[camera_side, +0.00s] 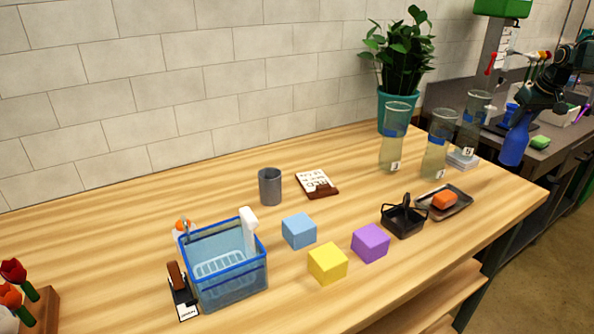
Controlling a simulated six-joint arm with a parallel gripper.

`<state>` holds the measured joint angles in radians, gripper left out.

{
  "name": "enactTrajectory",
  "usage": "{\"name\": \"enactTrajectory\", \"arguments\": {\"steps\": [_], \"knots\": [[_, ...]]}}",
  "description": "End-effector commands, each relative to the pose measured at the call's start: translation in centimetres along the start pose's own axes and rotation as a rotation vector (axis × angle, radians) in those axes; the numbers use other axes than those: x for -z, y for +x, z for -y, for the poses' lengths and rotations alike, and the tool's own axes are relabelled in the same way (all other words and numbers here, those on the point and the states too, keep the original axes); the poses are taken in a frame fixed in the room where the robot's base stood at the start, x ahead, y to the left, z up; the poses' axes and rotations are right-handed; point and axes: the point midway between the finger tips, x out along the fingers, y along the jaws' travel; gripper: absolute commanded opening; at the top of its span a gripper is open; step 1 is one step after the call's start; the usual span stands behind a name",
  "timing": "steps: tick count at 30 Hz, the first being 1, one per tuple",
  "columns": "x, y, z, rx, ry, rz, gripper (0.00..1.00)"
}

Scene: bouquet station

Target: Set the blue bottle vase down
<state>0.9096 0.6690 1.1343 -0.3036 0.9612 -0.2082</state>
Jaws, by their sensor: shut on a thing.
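The blue bottle vase (515,143) is at the right of the side view, neck up and slightly tilted. My gripper (527,108) is shut on its neck from above. The vase overlaps the far right bench in the picture, beyond the right end of the wooden table. I cannot tell how far its base is above any surface. My fingertips are small and dark here, and the neck is partly hidden by them.
Tall clear vases (394,140) with number tags stand at the wooden table's right end, left of the blue vase. A dark tray (462,207) with an orange block is nearer. The table's (130,235) left back is clear.

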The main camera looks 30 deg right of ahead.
Motion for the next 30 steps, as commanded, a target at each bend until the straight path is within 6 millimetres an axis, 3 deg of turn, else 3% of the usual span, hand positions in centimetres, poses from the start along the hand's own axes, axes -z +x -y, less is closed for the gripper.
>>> {"name": "enactTrajectory", "arguments": {"steps": [6, 14, 24, 30], "knots": [[-0.7, 1.8, 0.1, -0.001, -0.001, -0.002, 0.0], [-0.9, 2.3, 0.1, -0.001, 0.0, -0.001, 0.0], [-2.2, 5.3, 0.1, -0.001, 0.0, -0.001, 0.0], [-2.3, 5.6, 0.1, -0.002, 0.0, -0.002, 0.0]]}}
